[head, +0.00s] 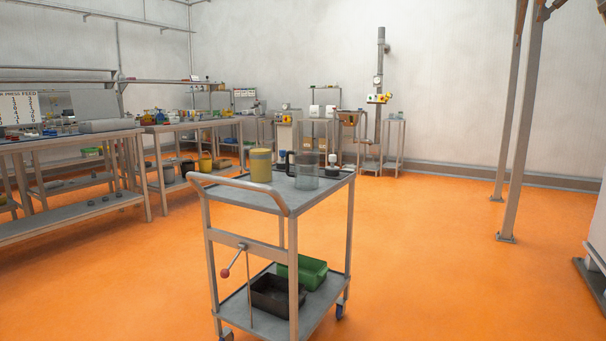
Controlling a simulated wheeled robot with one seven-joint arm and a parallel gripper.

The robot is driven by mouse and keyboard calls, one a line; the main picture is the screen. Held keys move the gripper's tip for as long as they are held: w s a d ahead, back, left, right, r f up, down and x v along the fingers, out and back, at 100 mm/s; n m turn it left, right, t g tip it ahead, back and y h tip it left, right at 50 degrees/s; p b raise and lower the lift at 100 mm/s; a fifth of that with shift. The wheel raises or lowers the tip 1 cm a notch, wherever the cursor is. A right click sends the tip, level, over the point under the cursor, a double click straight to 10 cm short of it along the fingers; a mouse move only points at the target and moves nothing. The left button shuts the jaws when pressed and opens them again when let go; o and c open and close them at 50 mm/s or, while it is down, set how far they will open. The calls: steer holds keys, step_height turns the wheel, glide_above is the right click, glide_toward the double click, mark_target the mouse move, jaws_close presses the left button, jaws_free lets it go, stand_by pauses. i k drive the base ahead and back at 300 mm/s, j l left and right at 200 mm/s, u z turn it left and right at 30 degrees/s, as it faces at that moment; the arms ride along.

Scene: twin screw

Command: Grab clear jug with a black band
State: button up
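A clear jug (307,172) stands upright on the top shelf of a grey metal cart (236,196), near the middle of the view. A dark curved part, like a handle, shows at its left side. The jug is small in the picture, and I cannot clearly make out a black band around it. A yellow container (260,168) with a greyish band stands to its left, apart from it. My gripper is not in view.
Small dark items sit behind and right of the jug. The cart's raised push handle (238,183) faces me. A green bin (311,270) and black bin (268,294) sit on its lower shelf. Workbenches (62,143) line the left. The orange floor (440,260) is clear at right.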

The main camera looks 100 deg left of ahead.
mark_target(306, 175)
steer(key=u, duration=3.35)
steer(key=i, duration=0.2)
